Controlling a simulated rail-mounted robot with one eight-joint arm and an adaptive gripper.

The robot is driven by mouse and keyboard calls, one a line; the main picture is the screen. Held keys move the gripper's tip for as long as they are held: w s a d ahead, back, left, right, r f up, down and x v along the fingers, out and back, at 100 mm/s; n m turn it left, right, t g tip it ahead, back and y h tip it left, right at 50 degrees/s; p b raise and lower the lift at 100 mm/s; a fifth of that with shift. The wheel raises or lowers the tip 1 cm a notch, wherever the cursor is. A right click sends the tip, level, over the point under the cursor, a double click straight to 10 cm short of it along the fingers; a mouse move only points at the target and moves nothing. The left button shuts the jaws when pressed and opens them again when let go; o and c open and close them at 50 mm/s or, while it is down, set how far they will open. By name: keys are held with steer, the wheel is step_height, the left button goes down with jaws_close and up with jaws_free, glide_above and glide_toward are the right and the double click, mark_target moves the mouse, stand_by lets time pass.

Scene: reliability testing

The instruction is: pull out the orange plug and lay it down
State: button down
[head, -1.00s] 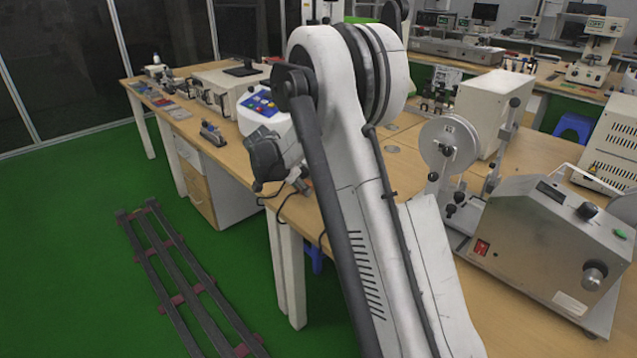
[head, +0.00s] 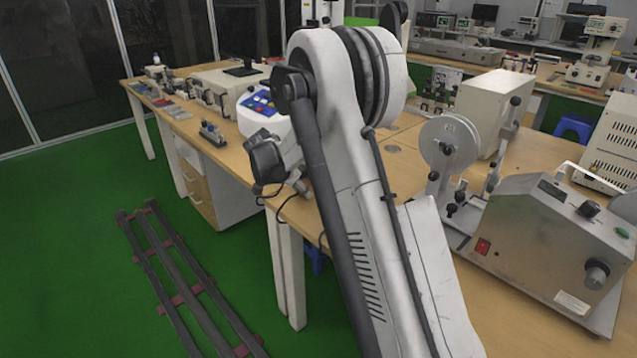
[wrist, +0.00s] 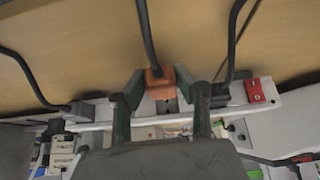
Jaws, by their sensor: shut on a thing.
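The orange plug (wrist: 160,83) shows in the upper middle of the wrist view, with a black cable running up from it. It sits at a white power strip (wrist: 180,104); whether its pins are still in the socket I cannot tell. My gripper (wrist: 158,84) has one finger on each side of the plug and is shut on it. In the head view my arm hides the plug, and the fingers cannot be made out.
A grey plug (wrist: 80,111) is on the strip to the left, a dark plug (wrist: 219,95) close on the right. A red switch (wrist: 255,90) is at the strip's right end. Black cables hang nearby. A wooden surface (wrist: 100,50) lies above the strip.

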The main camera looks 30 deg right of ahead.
steer(key=shift+f+b, duration=0.6)
steer(key=shift+f, duration=0.25)
steer(key=c, duration=1.2)
jaws_free()
steer(key=shift+c, duration=0.2)
steer(key=shift+r, duration=0.1)
steer(key=v, duration=1.2)
